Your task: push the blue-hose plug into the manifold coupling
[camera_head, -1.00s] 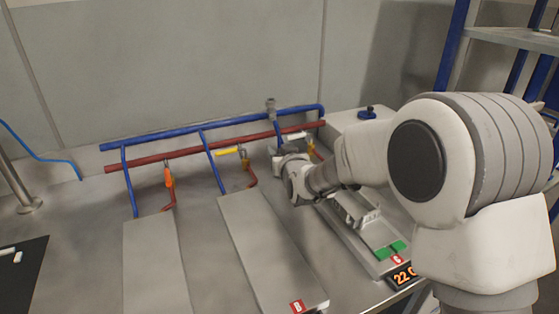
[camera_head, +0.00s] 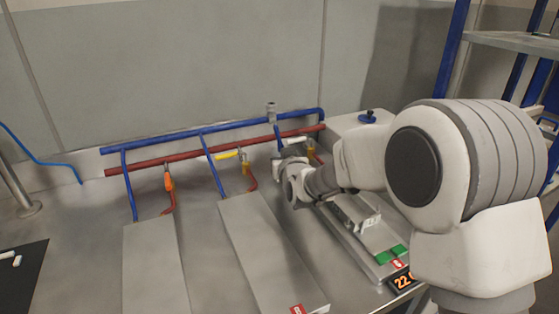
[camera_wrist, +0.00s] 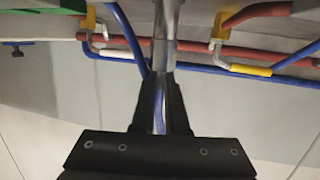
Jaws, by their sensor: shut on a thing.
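My gripper (camera_wrist: 160,90) shows in the wrist view with its two dark fingers closed around a slim grey metal cylinder, which I take to be the blue-hose plug (camera_wrist: 166,35). The cylinder runs past the fingertips to the top edge, with a strip of blue between the fingers. In the head view my wrist hides the plug, near the right part of the pipes. A grey fitting, probably the manifold coupling (camera_head: 270,108), stands upright on the blue manifold pipe (camera_head: 172,137), just behind my gripper. I cannot tell whether plug and coupling touch.
A red pipe (camera_head: 140,164) runs below the blue one. Valves with orange (camera_head: 168,181), yellow (camera_head: 229,155) and white (camera_head: 293,142) handles hang along it. Grey plates (camera_head: 268,255) lie in front. A thin blue hose (camera_head: 35,156) hangs at the far left.

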